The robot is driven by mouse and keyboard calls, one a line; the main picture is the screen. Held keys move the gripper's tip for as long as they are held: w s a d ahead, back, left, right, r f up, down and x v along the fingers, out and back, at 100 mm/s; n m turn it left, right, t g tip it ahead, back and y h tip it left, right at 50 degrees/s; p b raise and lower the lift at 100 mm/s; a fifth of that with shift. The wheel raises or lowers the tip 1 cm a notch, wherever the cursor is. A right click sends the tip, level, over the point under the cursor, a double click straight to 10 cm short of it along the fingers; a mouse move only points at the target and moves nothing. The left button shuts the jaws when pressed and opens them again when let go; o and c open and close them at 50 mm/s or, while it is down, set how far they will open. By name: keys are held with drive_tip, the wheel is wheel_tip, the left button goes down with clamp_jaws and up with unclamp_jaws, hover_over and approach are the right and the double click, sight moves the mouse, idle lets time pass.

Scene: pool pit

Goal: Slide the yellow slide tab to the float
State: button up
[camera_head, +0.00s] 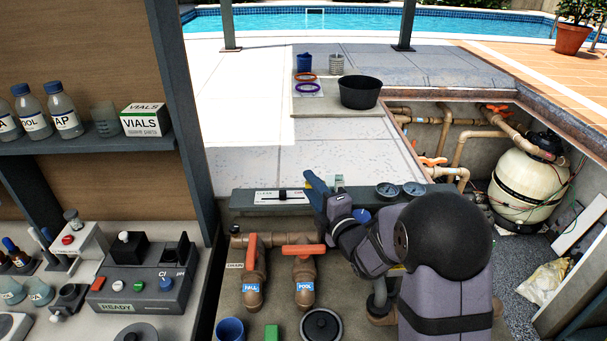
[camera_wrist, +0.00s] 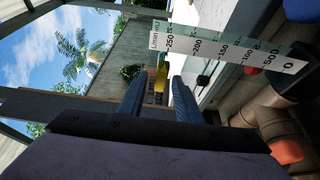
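The yellow slide tab (camera_wrist: 161,84) shows in the wrist view between the two blue fingers of my gripper (camera_wrist: 160,82). The fingers stand apart, with a narrow gap seeming to show on each side of the tab. I cannot tell whether either finger touches it. A clear flow meter scale (camera_wrist: 225,48), marked from 0 to 250, runs beside the right finger. I cannot make out the float. In the head view my gripper (camera_head: 316,188) is at the grey ledge, just left of the flow meter's clear top (camera_head: 337,182); my arm hides much of the area behind it.
A white panel with a black slider (camera_head: 283,196) lies left of my gripper. Two round gauges (camera_head: 400,189) sit to its right. Orange-handled valves (camera_head: 303,252) stand below on brown pipes. A black bowl (camera_head: 360,92) is on the paving beyond.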

drive_tip(key=shift+p+x, duration=1.1)
drive_tip(key=shift+x, duration=1.45)
clamp_jaws()
